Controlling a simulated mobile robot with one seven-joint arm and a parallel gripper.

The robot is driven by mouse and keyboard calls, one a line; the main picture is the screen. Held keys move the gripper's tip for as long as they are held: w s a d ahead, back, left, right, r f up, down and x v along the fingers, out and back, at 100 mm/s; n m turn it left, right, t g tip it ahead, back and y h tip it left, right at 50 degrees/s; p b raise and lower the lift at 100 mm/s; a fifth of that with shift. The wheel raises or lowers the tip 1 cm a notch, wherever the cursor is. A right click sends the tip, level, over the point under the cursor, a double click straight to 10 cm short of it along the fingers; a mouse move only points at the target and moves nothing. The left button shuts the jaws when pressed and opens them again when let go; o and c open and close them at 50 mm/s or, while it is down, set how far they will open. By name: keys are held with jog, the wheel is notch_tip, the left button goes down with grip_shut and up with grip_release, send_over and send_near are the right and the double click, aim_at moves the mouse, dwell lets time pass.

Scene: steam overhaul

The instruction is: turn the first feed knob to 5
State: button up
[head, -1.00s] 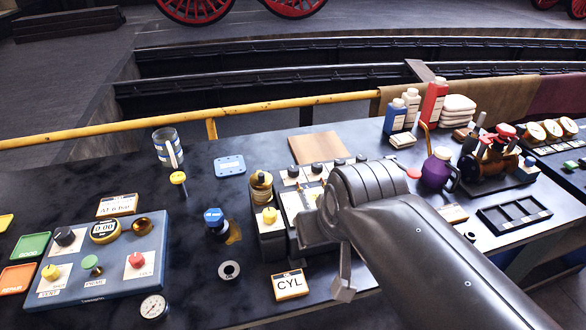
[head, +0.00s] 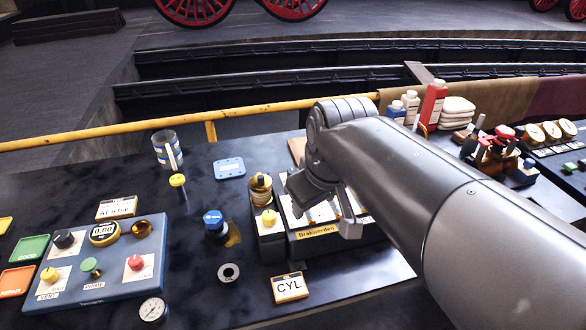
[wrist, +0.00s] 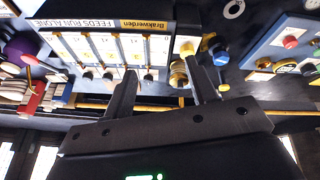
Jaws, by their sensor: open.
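The lubricator box labelled "Brakwerden" (head: 318,232) sits mid-bench, with white scale strips on its top. In the wrist view, which is upside down, the box (wrist: 125,24) shows several white feed strips, each with a black knob at its end. The knob nearest the brass fitting, a black feed knob (wrist: 148,77), appears between my fingers in the picture. My gripper (wrist: 160,66) is open and empty, tilted over the box. In the head view my gripper (head: 325,212) and arm hide the knobs. I cannot read the knob's setting.
A yellow knob (head: 269,217) and brass fitting (head: 260,186) stand just left of the box. A CYL sign (head: 290,287) lies in front. A blue valve (head: 213,220) and blue control panel (head: 97,257) are farther left. Bottles (head: 433,100) stand at the back right.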

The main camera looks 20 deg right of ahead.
jog(key=w+d+f+n+g, duration=0.2)
jog(key=w+n, duration=0.6)
jog(key=w, duration=0.6)
jog(key=w+d+f+n+g, duration=0.1)
jog(key=w+f+n+g, duration=0.15)
jog(key=w+n, duration=0.75)
jog(key=w+f+m, duration=0.1)
jog(key=f, duration=0.2)
jog(key=w+f+m, duration=0.1)
jog(key=f, duration=0.2)
jog(key=w+f+m, duration=0.1)
jog(key=f, duration=0.2)
jog(key=shift+d+f, duration=0.1)
jog(key=shift+f, duration=0.25)
jog(key=c, duration=1)
jog(key=shift+o, duration=0.2)
